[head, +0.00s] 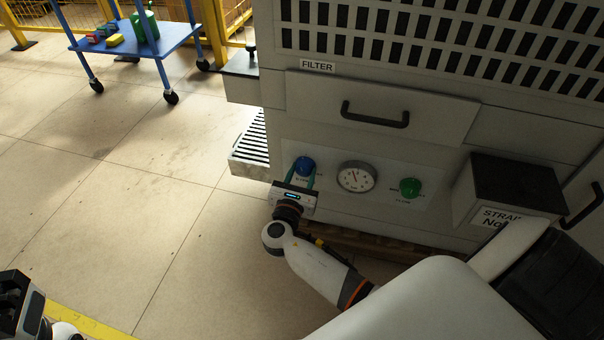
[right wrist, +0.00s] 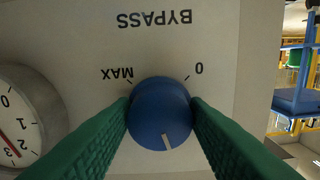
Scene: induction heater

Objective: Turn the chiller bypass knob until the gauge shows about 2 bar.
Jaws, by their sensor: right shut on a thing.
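The blue bypass knob (head: 304,166) is on the lower panel of the grey chiller cabinet. My right gripper (head: 308,178) is shut on it. In the right wrist view, two green fingers hold the knob (right wrist: 160,112) from both sides. That view is upside down, and the knob's white mark points down, away from the 0 and MAX labels. The round gauge (head: 356,177) is right of the knob. In the right wrist view the gauge (right wrist: 28,110) is cut off, and its red needle lies between 2 and 3. My left gripper (head: 20,300) is at the lower left, its fingers unclear.
The filter drawer (head: 380,108) with a dark handle is above. A black-topped strainer box (head: 512,188) juts out at right. A blue cart (head: 130,42) stands at the back left. The floor at left is clear.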

